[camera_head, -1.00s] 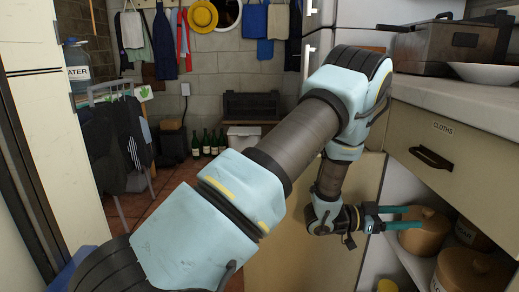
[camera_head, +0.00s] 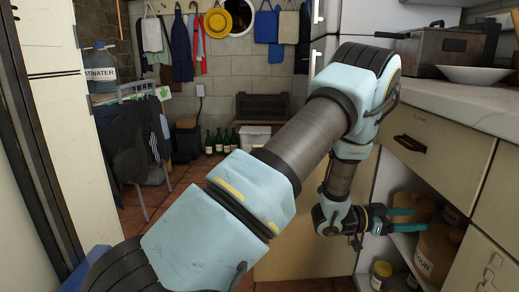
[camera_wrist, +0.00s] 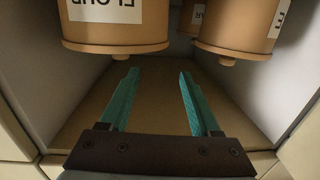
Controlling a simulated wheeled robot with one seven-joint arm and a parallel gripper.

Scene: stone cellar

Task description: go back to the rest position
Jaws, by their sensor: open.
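My gripper (camera_head: 414,219) is at the open lower cupboard on the right, with its two teal fingers pointing right. In the wrist view my gripper (camera_wrist: 158,72) is open, with nothing between the fingers. That view looks upside down. A brown canister with a white FLOUR label (camera_wrist: 115,35) is beyond the left finger there. A second brown canister (camera_wrist: 238,28) is beyond the right finger. I cannot tell whether the fingers touch anything.
A beige cupboard door (camera_head: 285,258) stands below my arm. A jar (camera_head: 381,275) stands low. A chair with dark clothes (camera_head: 140,140) is left. Tiled floor lies between.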

